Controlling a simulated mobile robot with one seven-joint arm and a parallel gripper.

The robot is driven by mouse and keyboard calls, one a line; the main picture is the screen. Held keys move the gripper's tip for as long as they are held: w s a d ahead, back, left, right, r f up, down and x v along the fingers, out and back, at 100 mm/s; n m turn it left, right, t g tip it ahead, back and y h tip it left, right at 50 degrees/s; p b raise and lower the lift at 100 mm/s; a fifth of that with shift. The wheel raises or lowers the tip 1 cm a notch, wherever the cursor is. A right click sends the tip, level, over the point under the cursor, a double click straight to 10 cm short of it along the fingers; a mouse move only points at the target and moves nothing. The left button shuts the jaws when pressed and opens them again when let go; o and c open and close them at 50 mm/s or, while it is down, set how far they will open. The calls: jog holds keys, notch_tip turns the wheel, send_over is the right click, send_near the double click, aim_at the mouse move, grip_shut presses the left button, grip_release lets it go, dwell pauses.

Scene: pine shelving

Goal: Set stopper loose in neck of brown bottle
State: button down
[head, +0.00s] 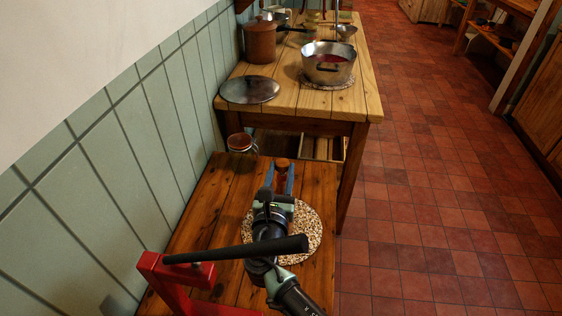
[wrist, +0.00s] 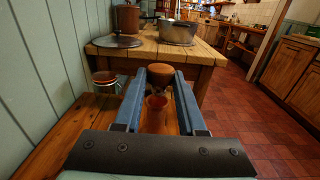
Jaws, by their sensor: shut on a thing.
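My gripper (wrist: 169,76) points away over the small wooden table, and its two blue fingers are shut on a brown, cork-like stopper (wrist: 167,88). In the head view the stopper (head: 283,162) shows as a round brown top at the fingertips of my gripper (head: 281,168). A reddish-brown, glassy thing, apparently the brown bottle (wrist: 155,113), shows between the fingers below the stopper. It also shows in the head view (head: 281,184), partly hidden by the fingers. I cannot tell whether the stopper touches the bottle's neck.
A jar with a reddish rim (head: 241,143) stands left of my gripper, near the wall. A speckled round mat (head: 311,235) lies under my arm. The higher pine table (head: 310,99) behind carries a metal pot (head: 328,68), a flat lid (head: 249,90) and a brown canister (head: 260,42). Tiled floor is clear at right.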

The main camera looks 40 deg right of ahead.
jog(key=shift+f+b, duration=0.95)
jog(key=shift+f, duration=0.6)
jog(key=shift+c, duration=2.1)
grip_release()
jog(key=p+v, duration=1.2)
jog(key=v, duration=0.1)
